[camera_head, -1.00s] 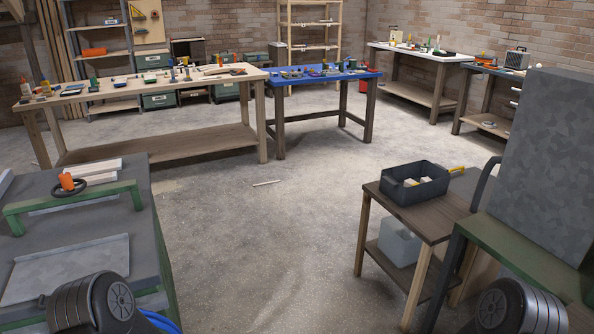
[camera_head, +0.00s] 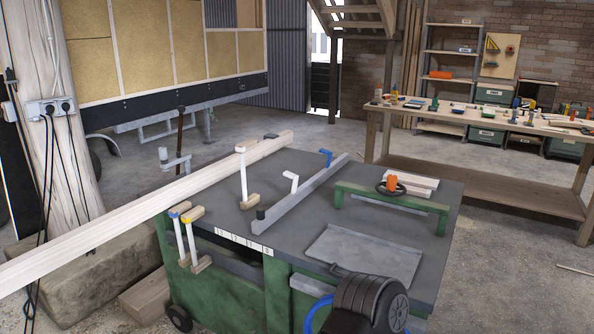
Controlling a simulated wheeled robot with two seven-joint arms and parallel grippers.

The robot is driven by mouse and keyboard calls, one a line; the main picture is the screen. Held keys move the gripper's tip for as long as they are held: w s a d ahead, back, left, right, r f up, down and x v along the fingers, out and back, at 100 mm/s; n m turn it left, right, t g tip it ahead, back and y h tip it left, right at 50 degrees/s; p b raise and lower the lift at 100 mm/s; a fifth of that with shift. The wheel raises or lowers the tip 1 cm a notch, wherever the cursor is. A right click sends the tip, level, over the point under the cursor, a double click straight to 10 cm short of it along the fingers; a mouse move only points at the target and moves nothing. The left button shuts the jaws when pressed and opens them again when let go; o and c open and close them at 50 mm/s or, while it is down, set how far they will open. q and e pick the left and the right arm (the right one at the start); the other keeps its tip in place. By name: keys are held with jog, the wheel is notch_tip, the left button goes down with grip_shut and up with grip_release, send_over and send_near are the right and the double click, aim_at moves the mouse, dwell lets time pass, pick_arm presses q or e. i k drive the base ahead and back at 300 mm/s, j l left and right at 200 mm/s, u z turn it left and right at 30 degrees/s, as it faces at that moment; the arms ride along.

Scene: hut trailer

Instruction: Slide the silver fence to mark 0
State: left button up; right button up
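The silver fence (camera_head: 305,192) is a long grey bar lying across the dark top of the green machine bench (camera_head: 385,210). A black knob (camera_head: 261,213) stands at its near end and a blue handle (camera_head: 326,157) at its far end. A strip of white mark labels (camera_head: 243,242) runs along the near edge, just in front of the fence's near end. The 0 seems to be the rightmost label (camera_head: 267,251), but the digits are small. I cannot tell which mark the fence lines up with. Neither gripper shows; only a dark arm part of mine is at the bottom.
A long wooden beam (camera_head: 130,217) lies left of the fence and sticks out past the bench. Upright white-handled clamps (camera_head: 242,172) stand beside it. A green bridge guard (camera_head: 390,196) with an orange knob is on the right. A wooden workbench (camera_head: 480,173) stands behind, with open floor between.

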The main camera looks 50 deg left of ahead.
aim_at(264, 220)
jog(key=u, duration=1.75)
jog(key=i+j+z, duration=0.9)
jog(key=i+j, duration=0.15)
jog(key=j, duration=0.3)
